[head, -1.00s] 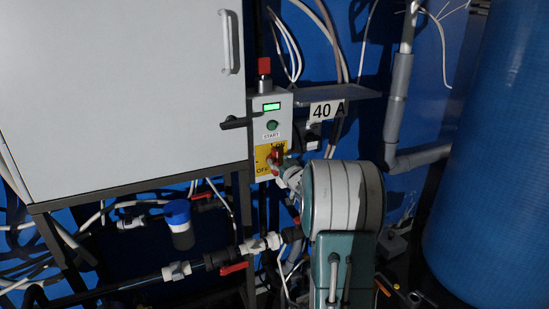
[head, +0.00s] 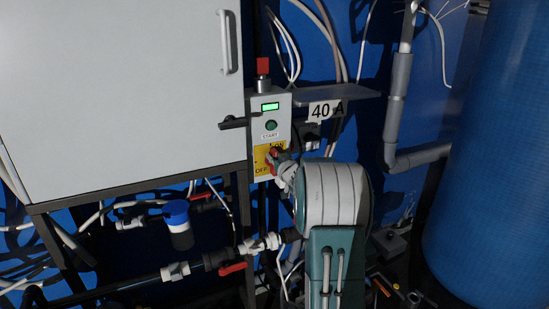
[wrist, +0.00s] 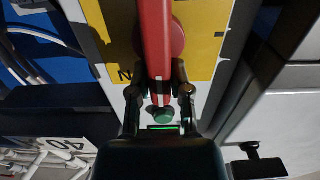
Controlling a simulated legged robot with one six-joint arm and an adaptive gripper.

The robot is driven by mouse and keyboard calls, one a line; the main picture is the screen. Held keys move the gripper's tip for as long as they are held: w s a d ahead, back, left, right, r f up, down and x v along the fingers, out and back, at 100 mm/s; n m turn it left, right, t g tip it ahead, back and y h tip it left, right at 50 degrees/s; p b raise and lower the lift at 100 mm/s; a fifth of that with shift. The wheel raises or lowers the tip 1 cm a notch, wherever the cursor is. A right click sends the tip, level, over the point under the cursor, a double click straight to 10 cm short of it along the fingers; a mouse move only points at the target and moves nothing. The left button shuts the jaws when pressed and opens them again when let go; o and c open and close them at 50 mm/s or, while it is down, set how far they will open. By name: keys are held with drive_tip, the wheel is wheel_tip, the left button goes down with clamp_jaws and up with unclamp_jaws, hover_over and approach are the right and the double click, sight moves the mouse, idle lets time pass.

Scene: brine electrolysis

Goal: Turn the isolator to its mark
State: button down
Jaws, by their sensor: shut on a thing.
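The isolator is a red handle (wrist: 155,38) on a yellow plate (wrist: 205,45), fixed to a grey control box. In the wrist view the handle runs nearly along the picture's vertical, its white-marked end between my fingers. A black letter N shows on the plate left of that end; the rest of the label is hidden. My gripper (wrist: 159,93) is shut on the handle, one finger on each side. In the head view my gripper (head: 279,160) covers much of the handle; the yellow plate (head: 261,162) shows OFF at lower left.
A green button (head: 271,125) marked START, a lit green display (head: 270,107) and a red knob (head: 263,66) sit above the isolator. A shelf with a "40 A" sign (head: 325,110) is to the right. A white cabinet (head: 110,90) stands left; a blue tank (head: 495,170) stands right.

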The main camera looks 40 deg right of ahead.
sight(264, 161)
drive_tip(key=n, duration=0.3)
drive_tip(key=a+n, duration=0.1)
drive_tip(key=n, duration=0.2)
drive_tip(key=f+n, duration=0.1)
drive_tip(key=n, duration=0.2)
drive_tip(key=shift+w+a, duration=0.25)
drive_tip(key=shift+a, duration=0.15)
drive_tip(key=n, duration=0.3)
drive_tip(key=f+n, duration=0.1)
drive_tip(key=shift+a, duration=0.25)
drive_tip(key=shift+a+f+n, duration=0.1)
drive_tip(key=shift+f+n, duration=0.15)
drive_tip(key=shift+n, duration=0.95)
drive_tip(key=shift+f+n, duration=0.2)
drive_tip(key=shift+n, duration=1)
drive_tip(key=shift+f, duration=0.1)
drive_tip(key=c, duration=0.6)
unclamp_jaws()
drive_tip(key=shift+w, duration=0.1)
drive_tip(key=shift+o, duration=0.2)
